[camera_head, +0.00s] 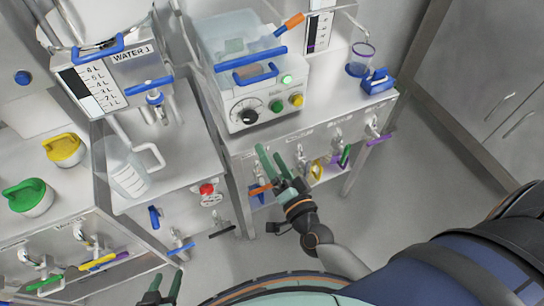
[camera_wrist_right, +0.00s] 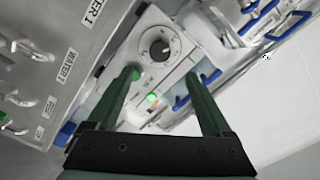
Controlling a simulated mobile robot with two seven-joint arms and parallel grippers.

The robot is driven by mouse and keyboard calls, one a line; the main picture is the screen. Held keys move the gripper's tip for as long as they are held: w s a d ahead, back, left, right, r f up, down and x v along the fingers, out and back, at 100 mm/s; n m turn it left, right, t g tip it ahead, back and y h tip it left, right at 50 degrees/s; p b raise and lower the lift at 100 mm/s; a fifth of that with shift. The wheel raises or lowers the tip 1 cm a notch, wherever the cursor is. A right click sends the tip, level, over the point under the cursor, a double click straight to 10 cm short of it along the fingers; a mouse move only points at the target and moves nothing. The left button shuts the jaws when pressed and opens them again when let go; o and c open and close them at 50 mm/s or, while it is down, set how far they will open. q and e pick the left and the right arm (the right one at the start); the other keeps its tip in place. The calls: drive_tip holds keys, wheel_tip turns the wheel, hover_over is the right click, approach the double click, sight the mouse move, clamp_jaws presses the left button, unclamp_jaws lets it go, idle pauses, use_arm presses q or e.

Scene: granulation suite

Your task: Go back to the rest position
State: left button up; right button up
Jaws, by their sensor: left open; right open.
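My right gripper (camera_head: 271,156) reaches out in front of the middle bench in the head view. Its green fingers are apart, with nothing between them. In the right wrist view the same gripper (camera_wrist_right: 163,78) is open, and a machine panel with a dial (camera_wrist_right: 155,44) and a green light (camera_wrist_right: 152,98) shows beyond its fingers. My left gripper (camera_head: 166,284) is at the bottom edge of the head view, low in front of the left bench. Its two dark green fingertips stand apart, and the rest of it is cut off.
A machine (camera_head: 250,95) with a clear tub stands on the middle bench. A clear jug (camera_head: 120,167) stands under the WATER 1 tank (camera_head: 120,80). Yellow (camera_head: 63,150) and green (camera_head: 27,197) lidded containers stand at left. Coloured handles hang along the bench fronts. Floor (camera_head: 420,190) at right is clear.

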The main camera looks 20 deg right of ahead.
idle(0.3)
drive_tip(key=s+f+n+g+y, duration=0.1)
drive_tip(key=s+f+n+g, duration=0.7)
drive_tip(key=s+f+n, duration=0.4)
wheel_tip(320, 180, down, 3)
drive_tip(key=shift+s+d+f+n+g+y, duration=0.1)
drive_tip(key=shift+s+d+n+g+y, duration=0.2)
drive_tip(key=shift+s+d+g, duration=0.25)
drive_tip(key=shift+s+a+t, duration=0.1)
drive_tip(key=shift+a+t, duration=0.05)
drive_tip(key=shift+t, duration=0.1)
drive_tip(key=shift+c, duration=0.3)
idle(1.6)
